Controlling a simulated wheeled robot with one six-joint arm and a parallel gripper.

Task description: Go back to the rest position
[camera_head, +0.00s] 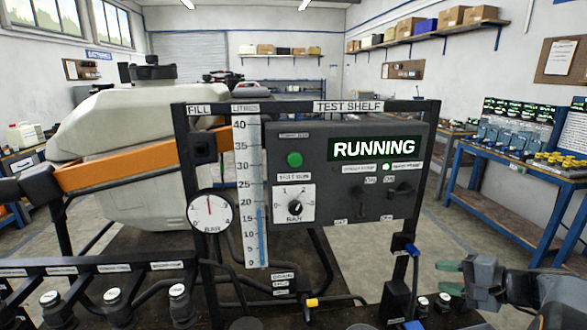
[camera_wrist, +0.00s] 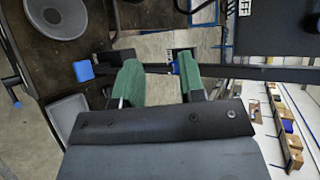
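My gripper (camera_head: 446,278) is at the lower right of the head view, pointing left, to the right of the test stand's lower frame. Its two green fingers stand apart with nothing between them. The wrist view also shows the open fingers (camera_wrist: 158,76), with a dark frame bar beyond their tips. The control panel (camera_head: 318,172) reads "RUNNING" and has a green button (camera_head: 295,160) and a pressure dial (camera_head: 294,207). A round gauge (camera_head: 210,212) has its needle near upright. A blue-handled valve (camera_head: 411,250) is left of my gripper, apart from it in the head view.
A white tank (camera_head: 120,130) with an orange band stands behind the frame. A blue-framed workbench (camera_head: 490,155) with trays stands at the right. Open floor (camera_head: 435,220) lies between the panel and the bench.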

